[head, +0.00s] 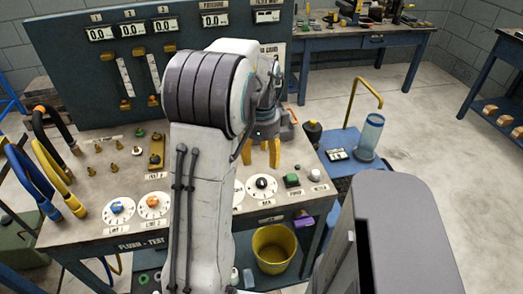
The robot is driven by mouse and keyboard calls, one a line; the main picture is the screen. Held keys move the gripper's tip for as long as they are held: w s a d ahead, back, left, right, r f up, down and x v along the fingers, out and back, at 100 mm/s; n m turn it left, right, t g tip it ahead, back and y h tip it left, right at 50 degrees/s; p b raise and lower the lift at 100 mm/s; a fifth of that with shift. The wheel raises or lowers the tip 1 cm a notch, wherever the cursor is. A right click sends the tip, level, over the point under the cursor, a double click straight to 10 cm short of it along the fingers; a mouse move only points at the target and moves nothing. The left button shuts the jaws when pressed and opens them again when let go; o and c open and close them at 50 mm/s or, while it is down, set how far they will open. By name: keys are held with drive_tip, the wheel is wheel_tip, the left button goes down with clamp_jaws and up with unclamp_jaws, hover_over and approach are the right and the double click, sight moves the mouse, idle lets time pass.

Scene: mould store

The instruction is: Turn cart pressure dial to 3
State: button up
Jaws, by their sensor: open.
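The flush-test cart (190,240) has a beige top with several white round dials. One dial with a black knob (262,186) sits right of my arm, with a small label below it. Another white dial (238,191) beside it is mostly hidden by my arm. To the left are a dial with a blue knob (117,208) and one with an orange knob (153,202). The dial numbers and settings are too small to read. My gripper (260,153) shows yellow fingers, open, behind the black-knob dial in the picture and apart from its knob.
A green button (292,180) and a white button (315,175) sit right of the black-knob dial. Blue and yellow hoses (45,165) stand at the left. A gauge panel (120,60) rises behind. A yellow bucket (274,250) is below.

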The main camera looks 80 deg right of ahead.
drive_tip(key=shift+r, duration=0.9)
